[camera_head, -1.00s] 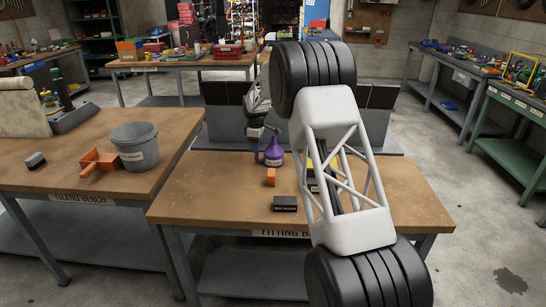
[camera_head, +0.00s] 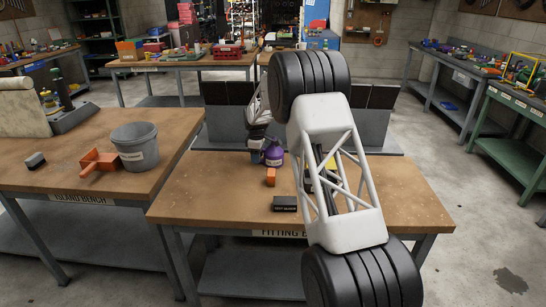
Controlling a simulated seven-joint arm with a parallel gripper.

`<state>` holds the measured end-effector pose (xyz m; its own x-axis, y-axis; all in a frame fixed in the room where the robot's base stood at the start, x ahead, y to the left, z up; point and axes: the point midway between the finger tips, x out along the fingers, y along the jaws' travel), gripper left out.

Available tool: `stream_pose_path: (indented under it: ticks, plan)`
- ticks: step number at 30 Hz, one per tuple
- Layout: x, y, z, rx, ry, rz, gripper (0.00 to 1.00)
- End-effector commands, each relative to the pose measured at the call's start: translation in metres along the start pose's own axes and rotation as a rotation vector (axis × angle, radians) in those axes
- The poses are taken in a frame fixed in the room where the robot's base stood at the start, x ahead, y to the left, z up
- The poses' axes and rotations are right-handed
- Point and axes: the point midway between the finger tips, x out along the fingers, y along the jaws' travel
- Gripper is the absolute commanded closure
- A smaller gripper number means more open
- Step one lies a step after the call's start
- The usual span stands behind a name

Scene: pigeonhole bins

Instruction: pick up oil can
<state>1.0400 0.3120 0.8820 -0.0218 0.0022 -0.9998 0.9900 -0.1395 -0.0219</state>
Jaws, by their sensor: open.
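The purple oil can (camera_head: 273,155) stands upright on the bench in the middle, towards its back edge, with a pale label on its front. My gripper (camera_head: 256,150) is open and seen small at the end of my arm. It is at the upper left of the can, close to it. The fingers are dark and partly merge with the can's left side, so I cannot tell whether they touch it.
An orange block (camera_head: 271,177) and a black labelled box (camera_head: 285,203) lie in front of the can on the bench (camera_head: 205,205). A yellow thing is partly hidden behind my arm. The left bench holds a grey bucket (camera_head: 135,148) and an orange tool (camera_head: 99,162).

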Motion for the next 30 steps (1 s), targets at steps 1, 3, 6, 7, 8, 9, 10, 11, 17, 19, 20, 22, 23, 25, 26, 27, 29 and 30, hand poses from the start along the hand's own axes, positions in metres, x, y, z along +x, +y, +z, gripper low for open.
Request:
stream_pose_path:
  ticks: [1,3,6,7,8,9,10,11,17,19,20,22,23,25,26,27,29,30]
  plan:
    - [0.0006,0.0001,-0.0001,0.0,0.0,0.001,0.51]
    - [0.001,0.0002,-0.0002,0.0,0.001,0.001,0.51]
    - [0.0008,0.0002,-0.0002,0.0,0.001,0.002,0.51]
    - [0.0008,0.0002,-0.0002,0.0,0.001,0.001,0.51]
    - [0.0008,0.0002,-0.0002,0.0,0.001,0.002,0.51]
    - [0.0008,0.0002,-0.0002,0.0,0.001,0.002,0.51]
    - [0.0007,0.0002,-0.0002,0.0,0.001,0.002,0.51]
    - [0.0007,0.0002,-0.0002,0.0,0.001,0.002,0.51]
    - [0.0006,0.0003,-0.0001,0.0,0.001,0.002,0.51]
    - [0.0006,0.0002,-0.0002,0.0,0.001,0.002,0.61]
    - [0.0006,0.0003,-0.0002,0.0,0.001,0.002,0.65]
    - [0.0006,0.0003,-0.0002,0.0,0.001,0.002,0.76]
    - [0.0005,0.0003,-0.0002,0.0,0.001,0.002,0.8]
    - [0.0005,0.0003,-0.0001,0.0,0.001,0.002,0.91]
    - [0.0005,0.0003,-0.0001,0.0,0.001,0.002,0.96]
    - [0.0005,0.0003,-0.0002,0.0,0.001,0.002,1.0]
    - [0.0005,0.0002,-0.0002,0.0,0.001,0.002,1.0]
    - [-0.0001,0.0004,-0.0003,0.0,0.001,0.002,1.0]
